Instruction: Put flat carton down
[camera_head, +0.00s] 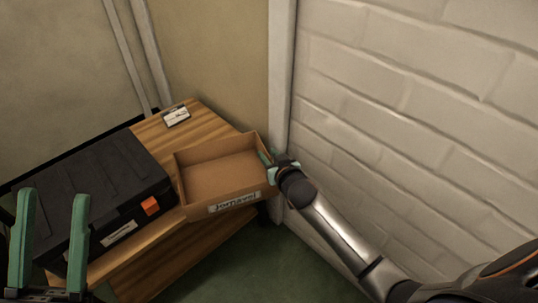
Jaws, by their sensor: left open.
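The flat carton (195,198) is an open, shallow brown cardboard box with a white label on its front side. It sits at the right end of the wooden table, and its front edge appears to reach the table's edge. My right gripper (266,160) is at the carton's right wall, and its fingers are partly hidden by that wall and the wrist. I cannot tell whether it is closed on the wall. My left gripper (50,240) is at the lower left, its two green fingers upright and apart, with nothing between them. It is in front of the black case.
A black case (85,180) with an orange latch stands on the table left of the carton. A small white-labelled item (176,116) lies at the back of the wooden table (205,125). A white brick wall (410,110) is close on the right.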

